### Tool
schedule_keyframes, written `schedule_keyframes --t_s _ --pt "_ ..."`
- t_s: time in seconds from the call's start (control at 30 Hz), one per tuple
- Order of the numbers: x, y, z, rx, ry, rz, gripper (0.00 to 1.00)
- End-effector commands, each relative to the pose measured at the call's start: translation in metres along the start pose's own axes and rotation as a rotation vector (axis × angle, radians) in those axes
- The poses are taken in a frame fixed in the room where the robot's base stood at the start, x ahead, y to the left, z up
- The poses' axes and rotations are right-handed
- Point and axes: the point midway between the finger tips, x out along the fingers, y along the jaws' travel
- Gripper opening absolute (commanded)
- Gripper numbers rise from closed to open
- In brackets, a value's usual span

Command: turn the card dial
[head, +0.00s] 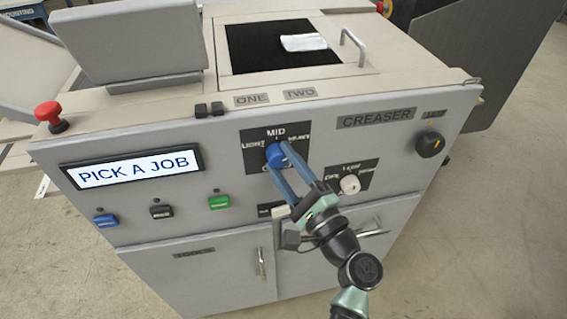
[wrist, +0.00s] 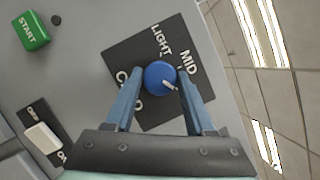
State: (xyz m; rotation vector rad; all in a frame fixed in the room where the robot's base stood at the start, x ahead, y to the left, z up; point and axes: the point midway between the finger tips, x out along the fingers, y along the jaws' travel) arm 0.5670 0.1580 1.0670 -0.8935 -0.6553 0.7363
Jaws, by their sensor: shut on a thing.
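The blue card dial (head: 276,155) sits on a dark plate lettered LIGHT, MID, HEAVY and CARD on the front of the grey machine. In the wrist view the dial (wrist: 160,77) shows a white pointer mark toward its lower right. My gripper (head: 283,160) reaches up from the lower right and is shut on the dial. Its two blue fingers stand on either side of the knob in the wrist view (wrist: 160,85). Part of the CARD lettering is hidden behind a finger.
A white knob (head: 349,185) is close to the right of my gripper. A black knob (head: 430,144) is at far right. Blue (head: 105,220), black (head: 161,211) and green (head: 218,202) buttons line the left. The display (head: 133,170) reads PICK A JOB. A red button (head: 49,114) stands at upper left.

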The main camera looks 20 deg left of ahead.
Motion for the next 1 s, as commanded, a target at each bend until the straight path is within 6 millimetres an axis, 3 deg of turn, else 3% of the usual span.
schedule_keyframes --t_s 0.33,0.37,0.5,0.83,1.0 --pt "0.0 -0.001 0.0 0.005 0.0 -0.002 0.0" --pt "0.0 -0.001 0.0 0.005 0.0 -0.002 0.56" --pt "0.0 0.0 0.0 0.004 -0.001 -0.002 0.81" --pt "-0.001 0.0 0.0 0.003 0.0 -0.002 0.84" --pt "-0.02 0.001 -0.002 0.002 0.003 -0.003 0.84"
